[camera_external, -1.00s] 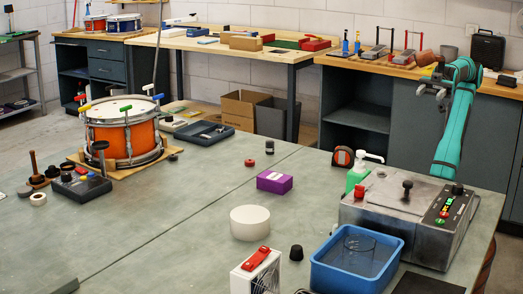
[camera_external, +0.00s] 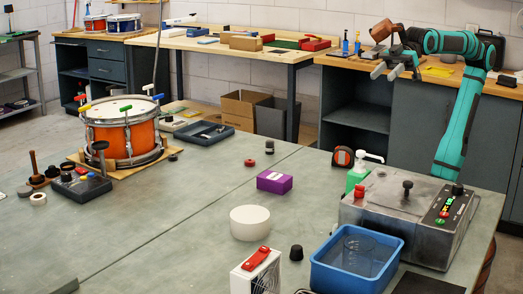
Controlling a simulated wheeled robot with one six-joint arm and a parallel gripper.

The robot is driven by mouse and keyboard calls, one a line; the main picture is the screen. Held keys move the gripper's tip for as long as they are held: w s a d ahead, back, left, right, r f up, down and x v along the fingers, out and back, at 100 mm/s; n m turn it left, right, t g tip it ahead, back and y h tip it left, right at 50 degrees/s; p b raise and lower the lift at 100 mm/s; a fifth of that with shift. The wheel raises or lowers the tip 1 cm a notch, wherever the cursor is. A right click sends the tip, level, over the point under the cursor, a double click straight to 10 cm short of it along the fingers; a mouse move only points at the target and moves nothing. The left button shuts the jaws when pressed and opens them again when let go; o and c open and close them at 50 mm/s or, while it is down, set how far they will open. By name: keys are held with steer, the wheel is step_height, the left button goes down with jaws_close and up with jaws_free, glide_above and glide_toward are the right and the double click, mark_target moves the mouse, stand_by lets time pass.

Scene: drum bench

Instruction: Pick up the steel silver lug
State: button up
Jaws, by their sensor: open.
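My gripper (camera_external: 385,74) is open and empty, held high at the upper right in front of the rear wooden bench. It is far from the orange drum (camera_external: 124,140), which stands on a wooden board on the grey-green table at the left. The drum has silver metal fittings around its side. A dark tray (camera_external: 188,137) behind the drum holds small light objects, too small to tell apart. I cannot make out for sure which piece is the steel silver lug.
On the near table stand a purple box (camera_external: 274,182), a white round block (camera_external: 250,222), a blue bin (camera_external: 327,280), a green pump bottle (camera_external: 356,178) and a grey metal machine (camera_external: 385,221). The table's middle is mostly clear. Rear benches hold tools along the wall.

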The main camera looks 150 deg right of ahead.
steer(key=w+d+m+g, duration=0.3)
steer(key=w+d, duration=0.1)
steer(key=d, duration=0.7)
steer(key=w+d+m+g, duration=0.2)
steer(key=w+d, duration=0.3)
steer(key=d, duration=0.6)
steer(key=w+d+m+g, duration=0.3)
steer(key=w+d, duration=0.1)
steer(key=d, duration=0.6)
steer(key=m+g+y, duration=0.3)
steer(key=m+g, duration=0.2)
steer(key=m, duration=0.2)
glide_above(205, 135)
step_height(205, 135, down, 14)
steer(key=f, duration=1.2)
steer(key=shift+w+a, duration=0.1)
steer(key=shift+w, duration=0.2)
steer(key=shift+s+f, duration=0.2)
steer(key=shift+f, duration=2.45)
jaws_close()
